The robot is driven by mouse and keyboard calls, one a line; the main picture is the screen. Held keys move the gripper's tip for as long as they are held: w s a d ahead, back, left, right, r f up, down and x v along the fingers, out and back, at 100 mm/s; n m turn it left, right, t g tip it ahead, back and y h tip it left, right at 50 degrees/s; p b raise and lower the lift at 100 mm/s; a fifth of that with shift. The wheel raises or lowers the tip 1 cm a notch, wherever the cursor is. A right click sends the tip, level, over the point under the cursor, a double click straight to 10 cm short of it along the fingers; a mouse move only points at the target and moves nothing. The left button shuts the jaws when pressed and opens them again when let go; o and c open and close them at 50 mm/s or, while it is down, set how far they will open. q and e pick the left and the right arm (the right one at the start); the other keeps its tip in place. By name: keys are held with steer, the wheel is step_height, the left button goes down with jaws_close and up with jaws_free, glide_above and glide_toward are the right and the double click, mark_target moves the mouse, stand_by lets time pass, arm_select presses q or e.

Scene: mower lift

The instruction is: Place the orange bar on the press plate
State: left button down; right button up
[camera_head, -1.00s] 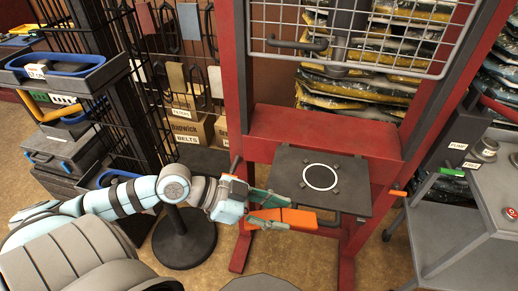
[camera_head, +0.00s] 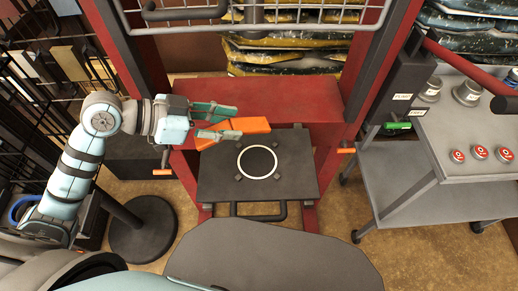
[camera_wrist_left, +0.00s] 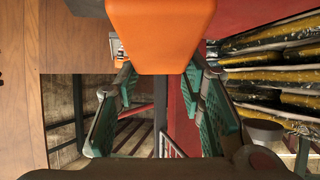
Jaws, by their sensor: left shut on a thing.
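The orange bar (camera_head: 233,131) is held in my left gripper (camera_head: 217,124), which comes in from the left in the head view. The gripper's green fingers are shut on the bar's left part, and its right end sticks out over the back left of the press plate. The dark press plate (camera_head: 218,181) carries a white ring (camera_head: 257,177) at its middle. Whether the bar touches the plate cannot be told. In the left wrist view the bar (camera_wrist_left: 162,35) fills the top middle, between the green fingers (camera_wrist_left: 160,112). My right gripper is not in view.
A red press frame (camera_head: 275,97) rises behind and beside the plate, with a wire guard (camera_head: 310,14) above. A black handle (camera_head: 258,213) sits at the plate's front. A grey cart (camera_head: 420,180) with red buttons stands at the right. The ring area is clear.

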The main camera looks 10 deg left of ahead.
arm_select(q)
steer(key=d+r+m+g+h, duration=0.1)
steer(key=d+r+m+g, duration=0.3)
steer(key=r, duration=0.7)
steer(key=shift+n+t, duration=0.3)
steer(key=shift+t, duration=0.2)
steer(key=f+b, duration=0.1)
steer(key=f, duration=0.5)
steer(key=d+f+b, duration=0.1)
steer(key=f+b, duration=0.1)
steer(key=f, duration=0.4)
steer(key=f+b, duration=0.1)
steer(key=f, duration=0.5)
steer(key=shift+s+d+f, duration=0.1)
steer(key=shift+s+d, duration=0.05)
steer(key=shift+d, duration=0.15)
steer(key=shift+a+f+h, duration=0.1)
steer(key=shift+f+h, duration=0.2)
steer(key=shift+f, duration=0.05)
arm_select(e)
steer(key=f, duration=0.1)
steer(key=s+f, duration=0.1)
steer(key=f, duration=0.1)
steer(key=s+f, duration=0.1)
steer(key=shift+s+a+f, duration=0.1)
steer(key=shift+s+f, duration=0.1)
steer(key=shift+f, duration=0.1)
arm_select(q)
steer(key=shift+b, duration=0.3)
